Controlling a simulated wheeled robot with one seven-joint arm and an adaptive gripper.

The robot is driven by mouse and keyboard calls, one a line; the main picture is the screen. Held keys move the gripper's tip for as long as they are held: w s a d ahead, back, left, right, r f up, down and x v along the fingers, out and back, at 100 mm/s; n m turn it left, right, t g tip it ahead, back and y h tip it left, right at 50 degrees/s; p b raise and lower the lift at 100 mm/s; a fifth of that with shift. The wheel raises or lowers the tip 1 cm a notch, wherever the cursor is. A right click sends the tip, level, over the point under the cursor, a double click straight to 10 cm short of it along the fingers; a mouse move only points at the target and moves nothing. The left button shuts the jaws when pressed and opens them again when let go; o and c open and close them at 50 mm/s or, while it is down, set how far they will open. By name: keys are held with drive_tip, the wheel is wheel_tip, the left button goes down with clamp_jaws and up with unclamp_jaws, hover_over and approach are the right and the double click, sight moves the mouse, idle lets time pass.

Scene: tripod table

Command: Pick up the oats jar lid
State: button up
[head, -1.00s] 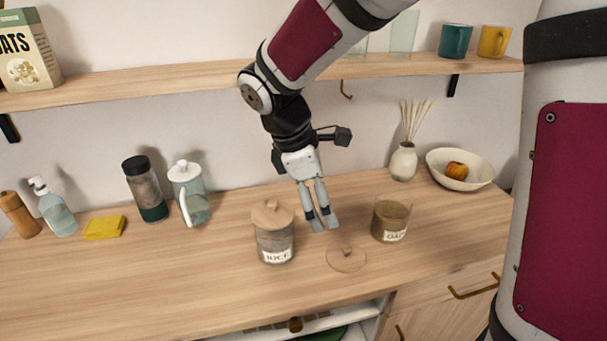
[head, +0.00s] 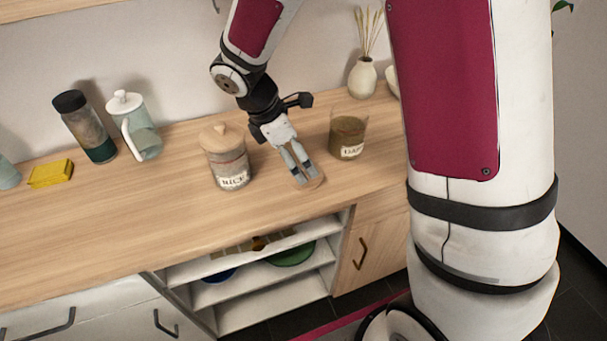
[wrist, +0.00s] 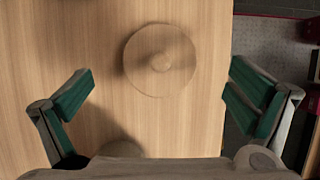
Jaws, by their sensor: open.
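The oats jar lid is a round, flat wooden disc with a small knob. In the wrist view the lid (wrist: 142,78) lies knob up on the table, between and beyond my open fingers. My gripper (wrist: 160,84) is open and empty, with one finger on each side. In the head view my gripper (head: 304,180) points down over the lid (head: 316,184), partly hiding it. The gap between fingertips and lid is hard to judge. The open oats jar (head: 348,140) stands behind and to the right, with brown contents.
The rice jar (head: 228,168), with its wooden lid on, stands left of my gripper. The counter's front edge is close to the oats lid, with open shelves (head: 260,285) below.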

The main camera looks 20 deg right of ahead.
sight(304, 172)
drive_tip(key=x, duration=0.4)
drive_tip(key=shift+d+f, duration=0.1)
drive_tip(key=shift+f, duration=0.25)
drive_tip(key=c, duration=1.3)
